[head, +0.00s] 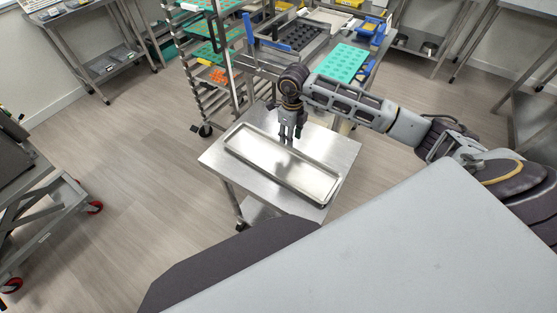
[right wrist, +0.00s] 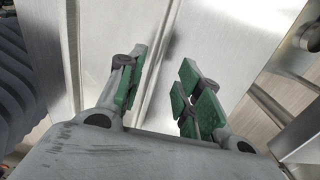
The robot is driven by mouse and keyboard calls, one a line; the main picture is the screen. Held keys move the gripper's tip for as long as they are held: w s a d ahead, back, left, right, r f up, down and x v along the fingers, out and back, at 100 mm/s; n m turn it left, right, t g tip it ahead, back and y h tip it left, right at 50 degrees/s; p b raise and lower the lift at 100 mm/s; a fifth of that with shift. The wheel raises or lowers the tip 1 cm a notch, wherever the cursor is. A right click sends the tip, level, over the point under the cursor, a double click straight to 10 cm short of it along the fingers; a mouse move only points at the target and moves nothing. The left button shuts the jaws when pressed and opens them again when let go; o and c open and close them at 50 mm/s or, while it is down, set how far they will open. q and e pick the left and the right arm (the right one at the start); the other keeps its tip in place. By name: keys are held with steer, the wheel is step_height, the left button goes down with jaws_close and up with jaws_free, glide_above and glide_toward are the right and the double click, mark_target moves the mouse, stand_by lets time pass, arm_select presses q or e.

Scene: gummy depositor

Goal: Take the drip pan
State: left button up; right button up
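The drip pan (head: 252,150) is a long, shallow, shiny metal tray with a raised rim. It lies flat on a small steel cart (head: 342,150) in the head view. My right gripper (head: 289,140) points down at the pan's far long side, near the middle of that side. In the right wrist view my right gripper (right wrist: 162,88) is open, its green-padded fingers apart. The pan's rim (right wrist: 168,62) runs through the gap between them. I cannot tell whether either finger touches it. My left gripper is not in view.
A rack (head: 205,75) with green trays stands behind the cart. A work table with a green mold (head: 342,62) and a dark mold (head: 293,38) is beyond it. A grey trolley (head: 40,205) is at left. Open floor (head: 130,180) lies left of the cart.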

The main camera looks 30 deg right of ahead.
mark_target(279, 160)
steer(key=shift+w+a+f+p, duration=0.1)
steer(key=shift+f+p, duration=0.1)
steer(key=shift+f, duration=0.75)
steer(key=shift+w+a+f+p, duration=0.1)
steer(key=shift+f+p, duration=0.1)
steer(key=shift+f, duration=0.7)
steer(key=shift+d+f, duration=0.1)
steer(key=shift+f, duration=0.65)
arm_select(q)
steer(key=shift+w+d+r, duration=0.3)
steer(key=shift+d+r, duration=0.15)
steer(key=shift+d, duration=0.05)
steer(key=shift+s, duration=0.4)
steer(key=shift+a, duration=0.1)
arm_select(e)
jaws_close()
